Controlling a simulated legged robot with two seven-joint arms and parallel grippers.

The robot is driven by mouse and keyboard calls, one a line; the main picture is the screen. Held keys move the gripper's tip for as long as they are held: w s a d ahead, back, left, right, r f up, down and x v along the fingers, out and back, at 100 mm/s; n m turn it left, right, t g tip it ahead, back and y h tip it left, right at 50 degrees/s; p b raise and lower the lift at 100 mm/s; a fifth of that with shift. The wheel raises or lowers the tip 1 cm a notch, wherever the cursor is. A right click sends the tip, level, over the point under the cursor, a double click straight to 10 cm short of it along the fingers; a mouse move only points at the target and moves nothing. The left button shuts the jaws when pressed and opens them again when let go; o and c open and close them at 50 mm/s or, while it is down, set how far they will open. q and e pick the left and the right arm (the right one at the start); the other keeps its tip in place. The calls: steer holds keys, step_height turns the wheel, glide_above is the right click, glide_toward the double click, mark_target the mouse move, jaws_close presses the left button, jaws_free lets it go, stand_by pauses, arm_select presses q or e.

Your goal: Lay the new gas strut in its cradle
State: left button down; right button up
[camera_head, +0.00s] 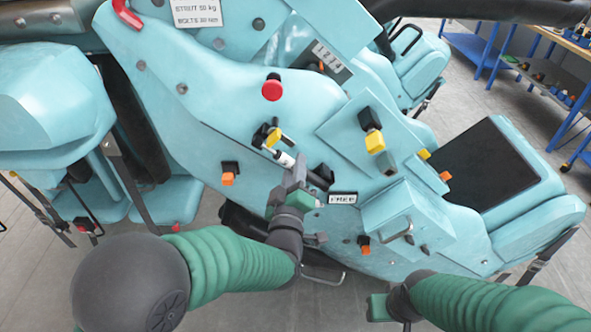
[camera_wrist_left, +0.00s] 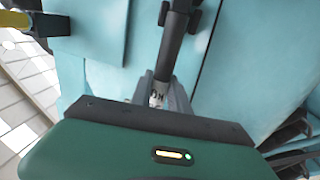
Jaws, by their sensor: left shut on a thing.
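My left gripper (camera_head: 296,178) is shut at the turquoise coaster car's (camera_head: 225,100) side panel. In the left wrist view, a dark round strut (camera_wrist_left: 177,45) runs up from between the fingers of the left gripper (camera_wrist_left: 160,92). A pale marked section shows between the fingers, and small dark pieces flank the strut higher up. In the head view, a pale rod section (camera_head: 285,159) shows just above the gripper, beside a yellow-handled black fitting (camera_head: 273,137). I cannot tell which part is the cradle. My right gripper (camera_head: 378,307) is low, apart from the car, its fingers not clear.
A red button (camera_head: 272,90), a yellow knob (camera_head: 375,141) and several orange knobs project from the panel. A turquoise box with a handle (camera_head: 395,222) juts out at right. A blue workbench (camera_head: 490,50) stands at the back right. Grey floor is open below.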

arm_select(q)
steer(key=shift+w+b, duration=0.3)
steer(key=shift+w, duration=0.75)
steer(key=c, duration=1.2)
jaws_free()
steer(key=shift+s+r, duration=0.1)
steer(key=shift+o, duration=0.2)
